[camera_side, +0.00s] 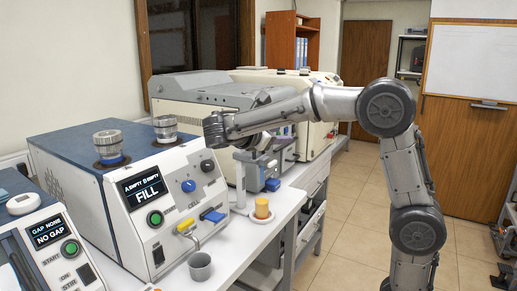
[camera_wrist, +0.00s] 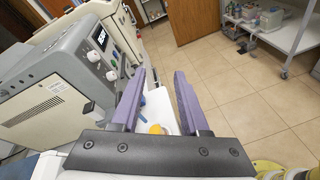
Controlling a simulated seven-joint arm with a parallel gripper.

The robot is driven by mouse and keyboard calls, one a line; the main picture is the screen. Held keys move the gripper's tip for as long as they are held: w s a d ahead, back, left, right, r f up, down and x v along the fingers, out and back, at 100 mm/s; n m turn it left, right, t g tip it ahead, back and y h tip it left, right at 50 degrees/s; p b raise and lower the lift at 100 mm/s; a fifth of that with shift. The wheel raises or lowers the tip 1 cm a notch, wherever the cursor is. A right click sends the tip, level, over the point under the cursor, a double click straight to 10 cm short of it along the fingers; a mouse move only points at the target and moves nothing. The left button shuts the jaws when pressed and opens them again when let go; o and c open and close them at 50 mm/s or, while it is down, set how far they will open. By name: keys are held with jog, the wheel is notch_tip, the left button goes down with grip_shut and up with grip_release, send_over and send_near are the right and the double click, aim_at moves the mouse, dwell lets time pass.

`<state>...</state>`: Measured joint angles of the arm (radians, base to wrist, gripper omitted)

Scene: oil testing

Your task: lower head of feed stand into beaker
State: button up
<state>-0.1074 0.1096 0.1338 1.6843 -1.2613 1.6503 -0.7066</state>
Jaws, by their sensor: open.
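In the side view, a pale feed stand (camera_side: 240,184) rises from the white bench, and its grey head (camera_side: 254,157) is partly hidden by my arm. Below and right of the head, an amber beaker (camera_side: 262,209) stands on a round white dish (camera_side: 260,218). The head appears above the beaker and apart from it. My gripper (camera_wrist: 160,74) is open in the wrist view, its purple fingers spread with nothing held. The beaker's orange top (camera_wrist: 156,129) shows low between them. In the side view my fingers are hard to make out.
A NO GAP instrument (camera_side: 50,240) is at the far left. Larger machines stand behind.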

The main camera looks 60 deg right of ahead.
aim_at(255, 163)
jog(key=w+a+f+n+t+h, duration=0.1)
jog(key=w+a+f+n+h, duration=0.25)
jog(key=w+f, duration=0.7)
jog(key=shift+y, duration=0.25)
jog(key=d, duration=0.4)
jog(key=w+d+r, duration=0.1)
jog(key=d, duration=0.8)
jog(key=shift+w+d+r, duration=0.2)
jog(key=shift+w+d, duration=0.05)
jog(key=shift+w, duration=0.1)
grip_shut()
jog(key=shift+w, duration=0.1)
